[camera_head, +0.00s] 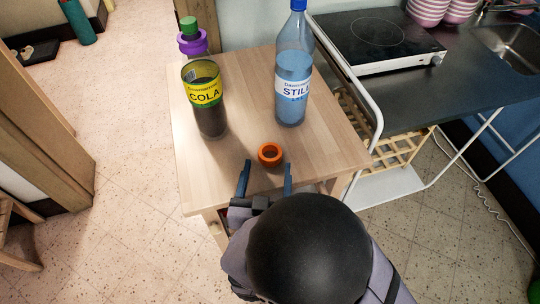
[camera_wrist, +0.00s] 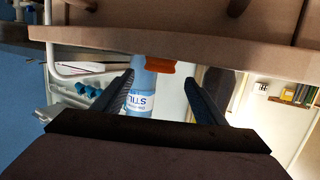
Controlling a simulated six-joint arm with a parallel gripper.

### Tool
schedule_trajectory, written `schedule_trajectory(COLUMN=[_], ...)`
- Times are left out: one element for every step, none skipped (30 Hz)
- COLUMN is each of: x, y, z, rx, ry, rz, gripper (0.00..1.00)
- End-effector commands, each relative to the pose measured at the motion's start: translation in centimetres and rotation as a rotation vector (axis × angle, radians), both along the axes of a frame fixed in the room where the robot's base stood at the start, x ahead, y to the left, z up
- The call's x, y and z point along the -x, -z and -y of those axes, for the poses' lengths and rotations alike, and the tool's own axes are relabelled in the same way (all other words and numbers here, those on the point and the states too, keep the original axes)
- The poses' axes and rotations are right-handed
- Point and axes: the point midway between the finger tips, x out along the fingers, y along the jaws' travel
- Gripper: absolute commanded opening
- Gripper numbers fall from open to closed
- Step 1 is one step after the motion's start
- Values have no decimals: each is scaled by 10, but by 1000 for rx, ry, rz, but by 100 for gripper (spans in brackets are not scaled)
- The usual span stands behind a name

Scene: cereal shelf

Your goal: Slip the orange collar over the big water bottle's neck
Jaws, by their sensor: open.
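The orange collar (camera_head: 271,162) is a small ring lying on the wooden table near its front edge. In the wrist view the collar (camera_wrist: 160,67) shows at the table edge, between my fingers. The big water bottle (camera_head: 294,62) stands upright behind it, with a blue cap, a STILL label and a bare neck. Part of the bottle shows in the wrist view (camera_wrist: 141,101). My gripper (camera_head: 268,172) is open, with its fingers to the left and right of the collar, just in front of it. I cannot tell whether they touch it.
A dark counter with a hotplate (camera_head: 375,32) and a white rail (camera_head: 350,75) lies to the right. The tabletop (camera_head: 240,110) between the bottles is clear.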

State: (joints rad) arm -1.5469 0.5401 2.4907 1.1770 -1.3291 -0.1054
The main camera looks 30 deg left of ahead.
Motion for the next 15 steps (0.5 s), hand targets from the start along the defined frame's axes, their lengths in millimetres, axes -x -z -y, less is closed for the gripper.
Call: schedule_trajectory(x=[-3, -5, -7, -10, -12, -15, -17, -18, -19, -19, -19, -19, -20, -22, -24], y=[0, 0, 1, 1, 2, 3, 3, 3, 4, 4, 4, 4, 4, 4, 5], z=[-1, -1, -2, -3, -4, -5, -6, -7, -7, -8, -8, -8, -8, -9, -9], rx=[-1, -1, 0, 0, 0, 1, 0, 0, 0, 0, 0, 0, 0, 0, 0], ry=[2, 2, 3, 3, 4, 3, 3, 2, 2, 1, 0, 0, 0, 1, 2], rz=[0, 0, -1, -1, -1, -2, -2, -2, -2, -2, -2, -2, -2, -2, -2], gripper=[65, 65, 65, 65, 65, 65, 65, 65, 65, 65, 65, 65, 65, 65, 65])
